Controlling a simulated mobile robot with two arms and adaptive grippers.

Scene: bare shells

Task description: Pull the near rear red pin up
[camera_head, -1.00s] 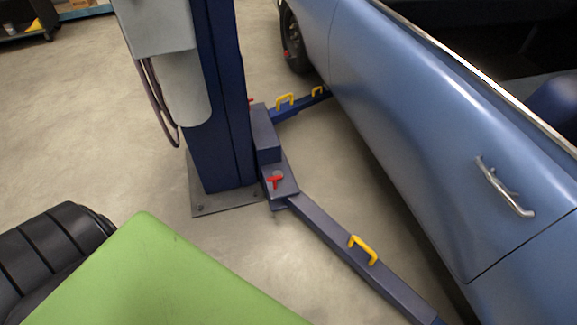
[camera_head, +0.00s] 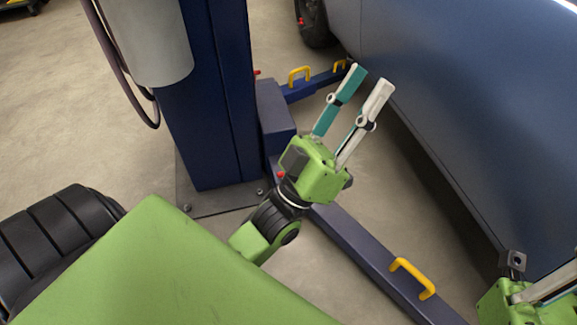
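A small bit of a red pin (camera_head: 281,174) shows at the base of the near lift arm (camera_head: 360,245), mostly hidden behind my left gripper's wrist. Another red pin (camera_head: 257,72) shows as a small tip beside the far side of the blue post. I cannot tell which is the rear one. My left gripper (camera_head: 371,80) is open and empty, its teal and white fingers apart, above the lift base and pointing toward the far lift arm. My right gripper's green body (camera_head: 530,300) is at the lower right corner, its fingertips cut off by the frame.
The blue lift post (camera_head: 210,100) with a grey box stands left of my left gripper. Yellow handles (camera_head: 413,278) rise from the near arm and the far arm (camera_head: 315,84). A blue car (camera_head: 460,130) fills the right. Grey floor (camera_head: 70,110) is clear at left.

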